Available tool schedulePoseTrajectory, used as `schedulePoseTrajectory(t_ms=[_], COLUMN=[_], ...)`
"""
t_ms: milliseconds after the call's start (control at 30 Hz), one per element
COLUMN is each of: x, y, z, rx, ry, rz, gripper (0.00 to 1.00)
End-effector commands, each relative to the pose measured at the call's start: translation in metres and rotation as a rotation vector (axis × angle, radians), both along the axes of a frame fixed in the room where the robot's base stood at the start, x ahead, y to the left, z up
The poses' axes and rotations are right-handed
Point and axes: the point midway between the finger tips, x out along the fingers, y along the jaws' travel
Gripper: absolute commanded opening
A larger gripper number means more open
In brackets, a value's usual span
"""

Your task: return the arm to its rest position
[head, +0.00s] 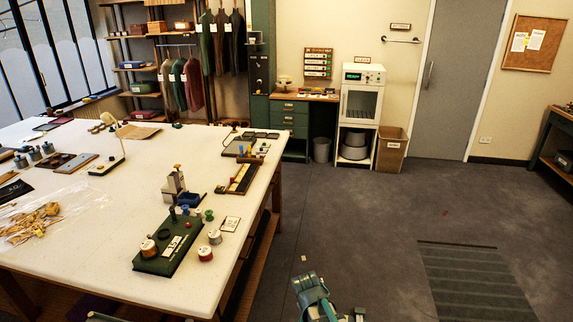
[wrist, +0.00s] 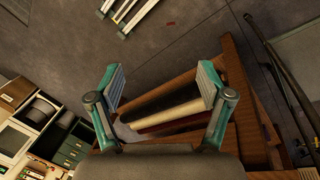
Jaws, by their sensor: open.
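My gripper (wrist: 162,88) shows in the wrist view with its two teal and grey fingers spread wide. Nothing is held between them. Beyond the fingers are a wooden frame with long rolls (wrist: 175,112) in it and the grey floor. In the head view, a teal part of my arm (head: 314,300) shows at the bottom edge, right of the white-topped table (head: 110,225) and over the floor. Whether the fingers show there is unclear. The arm is apart from the things on the tabletop in the head view.
A green board with spools (head: 168,245) lies near the table's right edge. The table's wooden side frame (head: 262,240) is close left of my arm. The grey floor (head: 380,215) to the right is largely clear. A white oven (head: 361,95) and bin (head: 391,150) stand at the back.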

Motion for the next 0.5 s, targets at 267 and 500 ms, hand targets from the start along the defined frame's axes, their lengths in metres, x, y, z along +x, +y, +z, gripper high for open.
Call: schedulePoseTrajectory(t_ms=[267,500], x=[-0.049,-0.083], y=[-0.063,-0.083], z=[-0.024,-0.057], rx=[0.152,0.205], ry=[0.083,0.152], rz=[-0.475,-0.695], gripper=[0.79,0.79])
